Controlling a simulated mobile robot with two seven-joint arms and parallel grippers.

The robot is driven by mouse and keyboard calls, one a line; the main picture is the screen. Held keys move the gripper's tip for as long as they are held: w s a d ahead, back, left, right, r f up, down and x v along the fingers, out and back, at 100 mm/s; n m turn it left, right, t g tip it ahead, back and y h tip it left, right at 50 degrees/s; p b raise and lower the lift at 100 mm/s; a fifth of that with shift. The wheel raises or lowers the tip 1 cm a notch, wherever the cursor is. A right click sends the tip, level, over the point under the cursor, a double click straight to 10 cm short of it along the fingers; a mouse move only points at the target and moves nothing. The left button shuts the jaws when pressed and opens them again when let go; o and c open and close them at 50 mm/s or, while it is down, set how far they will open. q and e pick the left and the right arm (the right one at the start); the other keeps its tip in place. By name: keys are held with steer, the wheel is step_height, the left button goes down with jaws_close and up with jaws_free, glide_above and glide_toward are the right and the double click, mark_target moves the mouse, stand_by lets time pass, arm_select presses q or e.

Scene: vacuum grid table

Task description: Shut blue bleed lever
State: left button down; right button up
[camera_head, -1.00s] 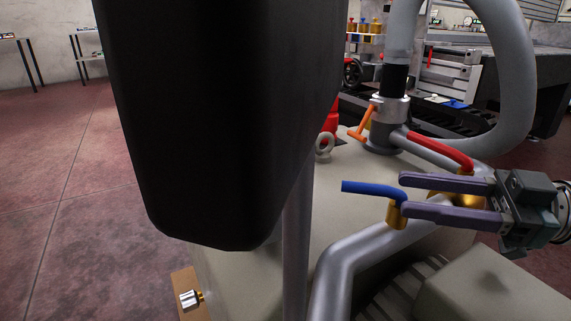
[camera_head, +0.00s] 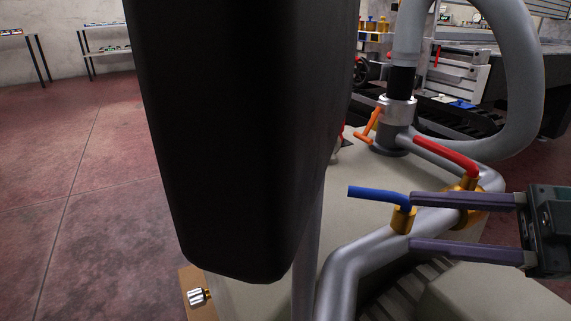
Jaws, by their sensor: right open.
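The blue bleed lever (camera_head: 379,194) sits on a brass valve body (camera_head: 403,219) on the grey pipe, pointing left. My right gripper (camera_head: 412,222) comes in from the right with its two purple fingers apart. Its upper fingertip is close to the right end of the blue lever, by the brass valve; I cannot tell whether they touch. The lower fingertip is below and right of the valve. Nothing is seen held between the fingers. My left gripper is not in view.
A red lever (camera_head: 445,153) on another brass valve lies just behind the upper finger. An orange lever (camera_head: 368,127) is at the vertical pipe fitting (camera_head: 397,109). A large black body covers the middle left. A thick grey hose (camera_head: 527,80) curves at the upper right.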

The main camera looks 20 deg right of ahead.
mark_target(382, 196)
steer(key=w+a+h+b, duration=0.1)
steer(key=w, duration=0.1)
steer(key=w+a+n+t+h+b, duration=0.1)
steer(key=w, duration=0.2)
steer(key=w+a+n+h+b, duration=0.1)
steer(key=w, duration=0.1)
steer(key=shift+w+f+t+h, duration=0.3)
steer(key=shift+w+t, duration=0.1)
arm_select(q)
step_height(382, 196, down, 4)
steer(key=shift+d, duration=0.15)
arm_select(e)
steer(key=shift+c, duration=0.4)
steer(key=c, duration=0.6)
jaws_close()
